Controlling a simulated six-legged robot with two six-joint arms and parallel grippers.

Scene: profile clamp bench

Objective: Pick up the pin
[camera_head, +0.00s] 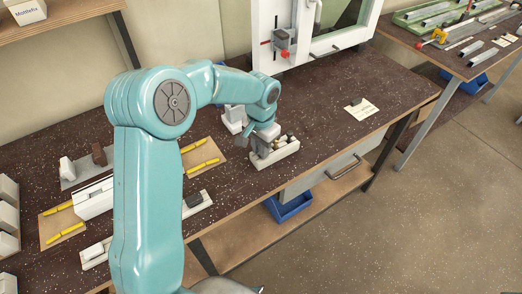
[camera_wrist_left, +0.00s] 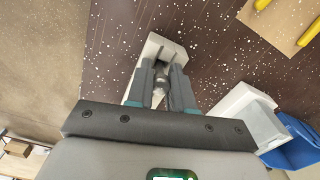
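A pale block (camera_head: 275,154) stands on the dark speckled bench, with small metal and dark pin-like pieces (camera_head: 283,141) along its top. My left gripper (camera_head: 261,143) is low over the left end of this block. In the left wrist view, the two grey fingers (camera_wrist_left: 163,78) point at a pale block (camera_wrist_left: 167,47). A small light-grey piece (camera_wrist_left: 160,83), perhaps the pin, shows between the fingers. I cannot tell whether they touch it. The fingers hide part of the block. My right gripper is not in view.
Another pale block (camera_head: 236,118) stands just behind my left gripper. Brown mats with yellow pieces (camera_head: 201,157) lie to the left. A white card (camera_head: 362,109) with a dark piece lies to the right, with clear bench around it. A blue bin (camera_head: 289,207) sits below the bench.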

